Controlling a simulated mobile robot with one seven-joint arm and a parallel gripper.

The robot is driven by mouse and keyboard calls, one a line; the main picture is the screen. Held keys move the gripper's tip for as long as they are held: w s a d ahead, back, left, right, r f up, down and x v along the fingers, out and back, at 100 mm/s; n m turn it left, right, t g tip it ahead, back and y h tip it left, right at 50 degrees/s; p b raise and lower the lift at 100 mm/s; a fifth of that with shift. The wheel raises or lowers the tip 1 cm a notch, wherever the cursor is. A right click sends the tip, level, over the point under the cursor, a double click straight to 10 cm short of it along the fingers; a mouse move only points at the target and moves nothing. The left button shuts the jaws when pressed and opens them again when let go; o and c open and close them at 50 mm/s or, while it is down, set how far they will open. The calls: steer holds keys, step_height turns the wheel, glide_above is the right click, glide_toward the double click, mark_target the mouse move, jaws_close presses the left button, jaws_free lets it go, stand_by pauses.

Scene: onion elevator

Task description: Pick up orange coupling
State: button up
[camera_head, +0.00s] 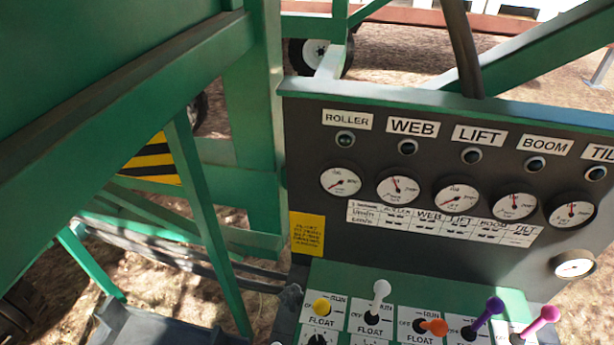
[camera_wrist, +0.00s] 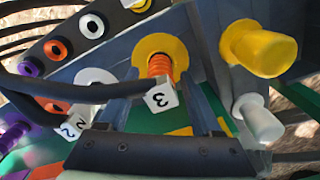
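The orange coupling (camera_wrist: 160,67) shows in the wrist view as a ribbed orange piece in front of a yellow ring (camera_wrist: 178,47). A white tag marked 3 (camera_wrist: 161,96) sits at its near end, where a dark hose (camera_wrist: 65,88) comes in from the left. My gripper (camera_wrist: 159,84) is open, with its two fingers pointing up the picture on either side of the tag. The coupling shows between or just beyond the fingertips; I cannot tell whether they touch it. I cannot make out the coupling or my gripper in the head view.
In the wrist view, a yellow cylinder (camera_wrist: 262,50) and a white one (camera_wrist: 258,120) stand close on the right. White, orange and purple ports and a tag marked 2 (camera_wrist: 73,126) are on the left. The head view shows a gauge panel (camera_head: 400,235), coloured levers and green frame beams (camera_head: 205,220).

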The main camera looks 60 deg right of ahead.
jaws_close()
steer(key=shift+r, duration=0.2)
